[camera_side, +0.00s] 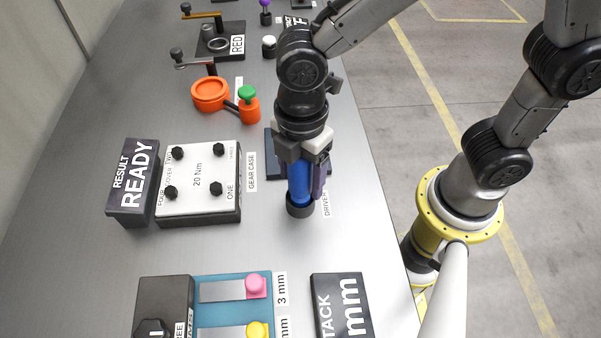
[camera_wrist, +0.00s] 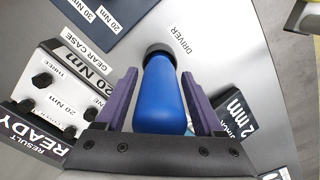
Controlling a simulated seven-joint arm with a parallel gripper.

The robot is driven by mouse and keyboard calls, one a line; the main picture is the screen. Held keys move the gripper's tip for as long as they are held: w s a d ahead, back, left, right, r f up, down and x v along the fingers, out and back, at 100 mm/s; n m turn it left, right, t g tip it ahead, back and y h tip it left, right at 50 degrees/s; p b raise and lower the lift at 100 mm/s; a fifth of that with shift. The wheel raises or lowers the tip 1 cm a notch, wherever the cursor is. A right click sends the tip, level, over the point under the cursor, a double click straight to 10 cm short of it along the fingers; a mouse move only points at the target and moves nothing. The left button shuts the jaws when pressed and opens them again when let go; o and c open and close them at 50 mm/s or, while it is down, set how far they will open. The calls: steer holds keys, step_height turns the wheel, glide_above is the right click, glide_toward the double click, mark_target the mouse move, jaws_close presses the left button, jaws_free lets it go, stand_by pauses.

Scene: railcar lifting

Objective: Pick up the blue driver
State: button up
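The blue driver (camera_side: 299,188) stands upright, with its dark lower end near the table beside the DRIVER label. In the wrist view the blue driver (camera_wrist: 160,98) lies in the middle, between the two purple fingers. My gripper (camera_side: 305,180) points down over it, with a finger on each side of the blue body. In the wrist view my gripper (camera_wrist: 160,75) shows a narrow gap between each finger and the driver, so it looks open around it. The side view hides the far finger and the driver's upper end.
The GEAR CASE box (camera_side: 198,185) and READY block (camera_side: 133,182) stand left of the driver. A dark plate (camera_side: 270,158) lies just behind. An orange fixture (camera_side: 210,94) is farther back; a blue tray (camera_side: 235,310) and STACK block (camera_side: 341,305) are in front. Bare table lies between.

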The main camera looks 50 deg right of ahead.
steer(key=c, duration=0.9)
jaws_close()
steer(key=shift+r, duration=0.1)
